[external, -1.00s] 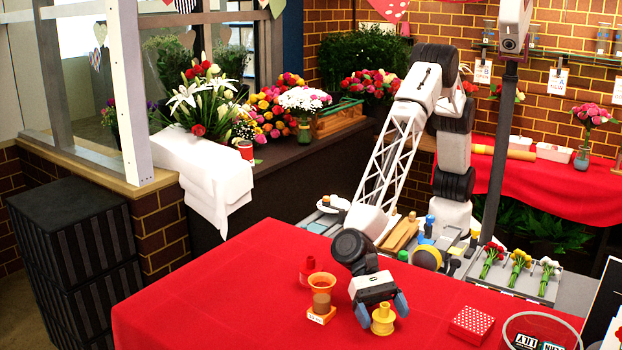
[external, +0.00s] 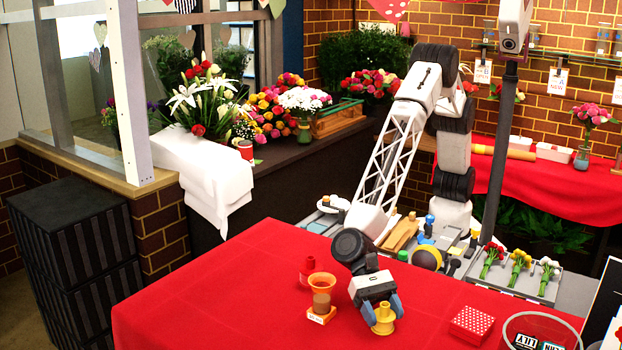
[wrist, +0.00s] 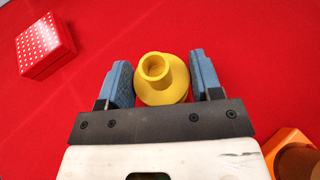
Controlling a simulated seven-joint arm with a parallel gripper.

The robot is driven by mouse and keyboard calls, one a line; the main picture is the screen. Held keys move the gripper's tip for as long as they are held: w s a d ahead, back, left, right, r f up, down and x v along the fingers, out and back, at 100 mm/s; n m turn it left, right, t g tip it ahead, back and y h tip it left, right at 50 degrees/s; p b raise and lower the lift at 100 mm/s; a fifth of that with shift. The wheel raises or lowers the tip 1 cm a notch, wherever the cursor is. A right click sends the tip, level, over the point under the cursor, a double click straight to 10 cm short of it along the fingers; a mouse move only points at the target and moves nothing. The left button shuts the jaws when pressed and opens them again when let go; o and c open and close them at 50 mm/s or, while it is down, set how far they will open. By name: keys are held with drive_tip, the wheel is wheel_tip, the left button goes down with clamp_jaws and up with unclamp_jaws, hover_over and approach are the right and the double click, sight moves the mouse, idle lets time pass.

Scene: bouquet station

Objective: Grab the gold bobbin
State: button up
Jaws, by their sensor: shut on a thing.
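The gold bobbin (external: 383,321) stands upright on the red tablecloth, near its front edge in the external view. My gripper (external: 382,309) points down over it, with its blue fingers shut on the bobbin from both sides. In the wrist view the bobbin (wrist: 163,84) sits between the two blue fingers of my gripper (wrist: 162,78), its round hollow top facing the camera. Its lower flange still appears to rest on the cloth; part of the bobbin is hidden by the fingers.
An orange holder with a brown cup (external: 321,293) stands left of my gripper, with a red bottle (external: 307,268) behind it. A red, white-dotted block (external: 472,322) lies to the right. The left tablecloth is clear.

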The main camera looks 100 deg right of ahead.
sight(385, 303)
drive_tip(key=shift+r, duration=0.45)
wheel_tip(385, 303, up, 3)
drive_tip(key=shift+f, duration=0.1)
drive_tip(key=s+d, duration=0.3)
drive_tip(key=d, duration=0.1)
drive_tip(key=s+d, duration=0.3)
drive_tip(key=d, duration=0.1)
drive_tip(key=s+d+r, duration=0.1)
drive_tip(key=s+d, duration=0.2)
drive_tip(key=d, duration=0.1)
drive_tip(key=shift+s+d, duration=0.35)
